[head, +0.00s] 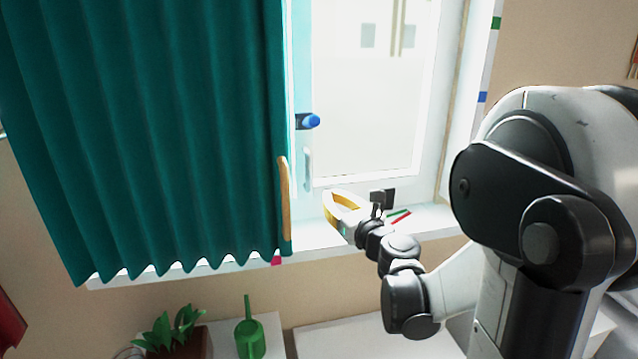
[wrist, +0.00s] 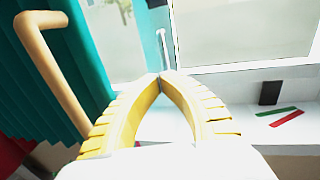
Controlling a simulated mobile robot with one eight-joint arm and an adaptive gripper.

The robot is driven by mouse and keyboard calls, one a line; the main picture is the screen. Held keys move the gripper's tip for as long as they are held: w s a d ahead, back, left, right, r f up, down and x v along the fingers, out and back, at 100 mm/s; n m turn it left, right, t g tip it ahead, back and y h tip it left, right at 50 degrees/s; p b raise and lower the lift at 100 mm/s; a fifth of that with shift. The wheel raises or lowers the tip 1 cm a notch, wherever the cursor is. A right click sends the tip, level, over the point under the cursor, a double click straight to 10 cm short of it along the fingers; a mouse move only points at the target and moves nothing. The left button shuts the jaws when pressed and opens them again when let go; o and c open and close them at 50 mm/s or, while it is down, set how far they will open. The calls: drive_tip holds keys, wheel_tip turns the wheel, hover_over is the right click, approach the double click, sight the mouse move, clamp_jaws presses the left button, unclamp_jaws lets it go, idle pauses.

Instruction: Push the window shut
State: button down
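The window (head: 322,180) has a white frame around a bright pane. It also shows in the wrist view (wrist: 250,66). I cannot tell for sure how far it stands ajar. Its pale upright handle (head: 308,168) is on the left side of the frame and shows in the wrist view (wrist: 164,48). My gripper (head: 330,194) has yellow fingers and is just in front of the lower left of the window, below and right of the handle. In the wrist view its fingertips (wrist: 161,76) meet, with nothing between them. Contact with the window cannot be made out.
A teal curtain (head: 140,130) with a wooden handle (head: 285,198) hangs left of the gripper. A dark block (wrist: 270,93) and red and green strips (wrist: 287,117) are on the white sill (head: 425,219).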

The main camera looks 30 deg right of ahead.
drive_tip(key=w+d+b, duration=0.1)
drive_tip(key=w+b, duration=0.3)
drive_tip(key=w, duration=1)
drive_tip(key=shift+w, duration=0.1)
drive_tip(key=shift+w, duration=0.7)
drive_tip(key=shift+s, duration=0.1)
